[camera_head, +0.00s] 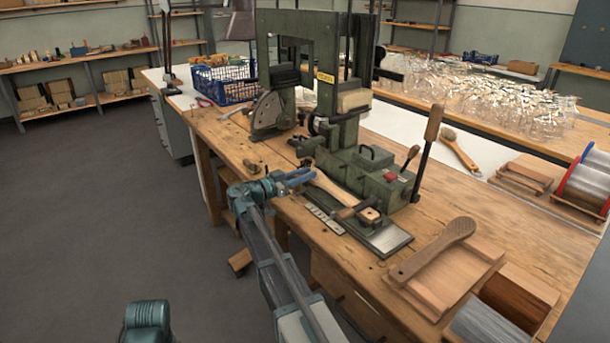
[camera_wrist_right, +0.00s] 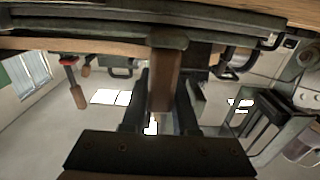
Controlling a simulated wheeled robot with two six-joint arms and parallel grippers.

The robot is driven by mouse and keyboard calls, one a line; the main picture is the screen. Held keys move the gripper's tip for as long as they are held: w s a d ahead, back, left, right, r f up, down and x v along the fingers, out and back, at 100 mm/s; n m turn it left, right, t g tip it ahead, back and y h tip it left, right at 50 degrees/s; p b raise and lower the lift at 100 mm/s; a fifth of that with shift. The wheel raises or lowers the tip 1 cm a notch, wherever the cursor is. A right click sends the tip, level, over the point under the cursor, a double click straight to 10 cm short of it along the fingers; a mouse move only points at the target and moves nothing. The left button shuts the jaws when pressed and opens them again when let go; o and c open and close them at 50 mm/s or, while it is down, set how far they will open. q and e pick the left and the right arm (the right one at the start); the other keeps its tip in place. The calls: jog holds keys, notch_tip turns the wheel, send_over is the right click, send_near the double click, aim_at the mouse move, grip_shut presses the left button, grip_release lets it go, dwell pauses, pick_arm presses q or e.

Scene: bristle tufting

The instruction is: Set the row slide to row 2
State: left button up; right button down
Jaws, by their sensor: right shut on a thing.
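The green tufting machine (camera_head: 365,170) stands on the wooden bench. My right gripper (camera_head: 308,177) reaches in at its front left side. It is shut on a wooden handle (camera_wrist_right: 165,82), which shows between the fingers in the right wrist view and runs towards a dark round part (camera_wrist_right: 168,38). A pale wooden piece (camera_head: 332,188) extends from the fingertips to the machine base. Beside it a strip of small pale row marks (camera_head: 324,220) lies along the base's front edge; I cannot read which row is set. My left gripper is out of view.
A wooden paddle brush (camera_head: 436,248) lies on a wooden block at the right front. A tall lever (camera_head: 428,150) with a wooden grip rises at the machine's right. A blue crate (camera_head: 224,82) stands behind left. The floor at left is clear.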

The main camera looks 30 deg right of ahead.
jog(key=shift+w+a, duration=0.1)
jog(key=shift+w, duration=0.95)
jog(key=shift+s, duration=0.15)
jog(key=c, duration=0.7)
grip_release()
jog(key=a, duration=0.9)
jog(key=s+a, duration=0.1)
jog(key=a, duration=0.3)
jog(key=shift+a, duration=0.4)
